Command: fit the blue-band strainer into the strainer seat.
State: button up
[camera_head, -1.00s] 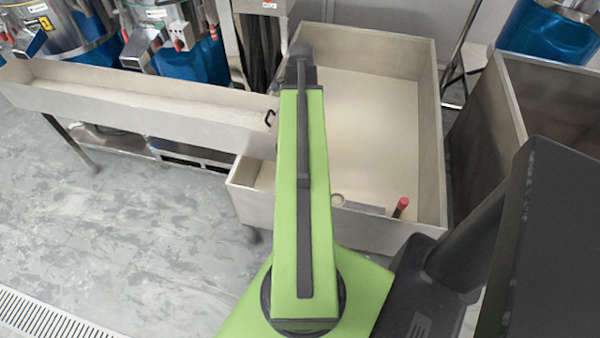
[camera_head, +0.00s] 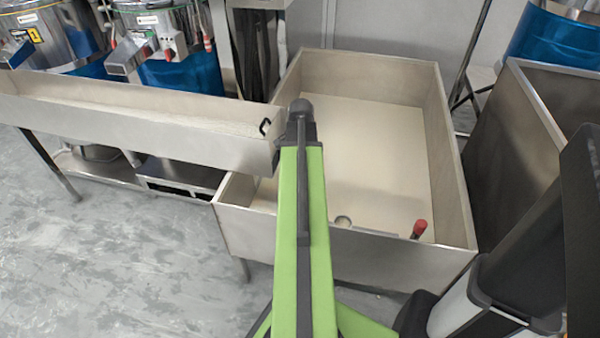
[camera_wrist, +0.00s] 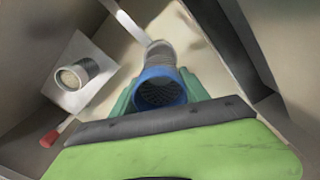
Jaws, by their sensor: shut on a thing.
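The blue-band strainer (camera_wrist: 160,78) is in the wrist view, a ribbed grey tube with a wide blue ring at its near end. The teal fingers of my gripper (camera_wrist: 159,97) are on both sides of the blue ring, shut on it. To its left, apart from it, a short grey cylinder with a round opening stands on a pale square plate (camera_wrist: 72,98); this looks like the strainer seat. In the head view, a small round rim (camera_head: 342,221) shows near the front wall of the metal tub. The gripper and the strainer are hidden behind my arm there.
The tub (camera_head: 455,190) has high walls around a pale floor. A red-tipped handle (camera_head: 418,229) stands near its front wall and also shows in the wrist view (camera_wrist: 48,138). A long trough (camera_head: 130,122) adjoins at left; another metal bin (camera_head: 515,130) stands at right.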

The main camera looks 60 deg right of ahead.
jog(key=shift+f, duration=0.1)
notch_tip(320, 180, down, 6)
jog(key=b, duration=0.5)
jog(key=shift+b, duration=0.4)
jog(key=shift+f+b, duration=1.95)
jog(key=shift+b, duration=0.2)
dwell(0.4)
jog(key=o, duration=1.6)
jog(key=shift+c, duration=0.2)
jog(key=shift+r, duration=0.2)
notch_tip(320, 180, up, 17)
jog(key=p, duration=1.7)
